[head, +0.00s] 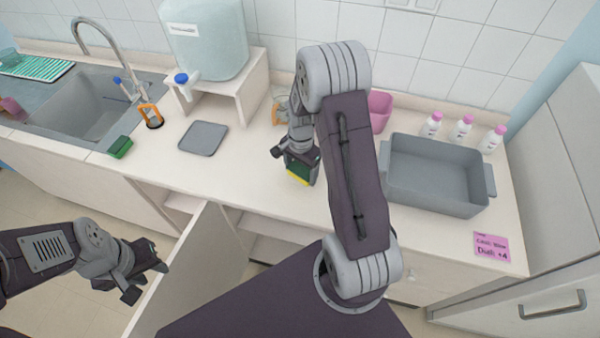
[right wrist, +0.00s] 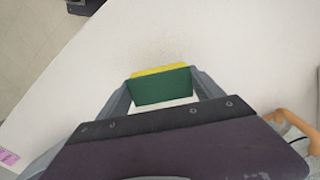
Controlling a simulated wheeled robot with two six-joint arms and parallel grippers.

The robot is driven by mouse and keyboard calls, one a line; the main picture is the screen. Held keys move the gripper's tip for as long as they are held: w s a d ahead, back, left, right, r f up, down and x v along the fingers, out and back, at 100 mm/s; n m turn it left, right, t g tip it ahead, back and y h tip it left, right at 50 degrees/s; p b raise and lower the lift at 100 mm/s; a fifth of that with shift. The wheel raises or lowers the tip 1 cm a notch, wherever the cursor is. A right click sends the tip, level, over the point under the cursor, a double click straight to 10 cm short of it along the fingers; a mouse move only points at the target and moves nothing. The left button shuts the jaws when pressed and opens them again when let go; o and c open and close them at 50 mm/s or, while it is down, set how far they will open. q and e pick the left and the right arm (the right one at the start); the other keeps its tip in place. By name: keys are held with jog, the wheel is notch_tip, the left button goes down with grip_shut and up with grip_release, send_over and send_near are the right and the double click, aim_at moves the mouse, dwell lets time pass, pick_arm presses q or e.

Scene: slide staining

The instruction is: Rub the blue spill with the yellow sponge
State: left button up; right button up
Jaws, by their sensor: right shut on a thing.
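The sponge, with a yellow layer and a green layer, is between the fingers of my right gripper (head: 301,170). Its yellow side (head: 298,179) faces down at the counter in the head view. In the right wrist view the green face of the sponge (right wrist: 160,87) fills the gap between the fingers, with a yellow strip beyond it. I cannot tell whether it touches the counter. No blue spill shows in either view; my right arm hides part of the counter. My left gripper (head: 150,277) is open and empty, low in front of the counter.
A grey bin (head: 390,190) stands right of my right arm, with several pink-capped bottles (head: 463,129) and a pink cup (head: 381,108) behind. A grey tray (head: 203,138), green block (head: 120,147) and sink (head: 85,105) are left. A cabinet door (head: 185,275) stands open below.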

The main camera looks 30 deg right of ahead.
jog(key=shift+w+a+r+p, duration=0.1)
jog(key=shift+r+p, duration=0.25)
jog(key=shift+r, duration=0.15)
jog(key=shift+w+a+r+p, duration=0.1)
jog(key=shift+r+p, duration=0.2)
jog(key=shift+r, duration=0.2)
notch_tip(320, 180, up, 3)
jog(key=p, duration=0.2)
jog(key=shift+s+d+p, duration=0.15)
jog(key=shift+p, duration=0.2)
jog(key=shift+r, duration=0.15)
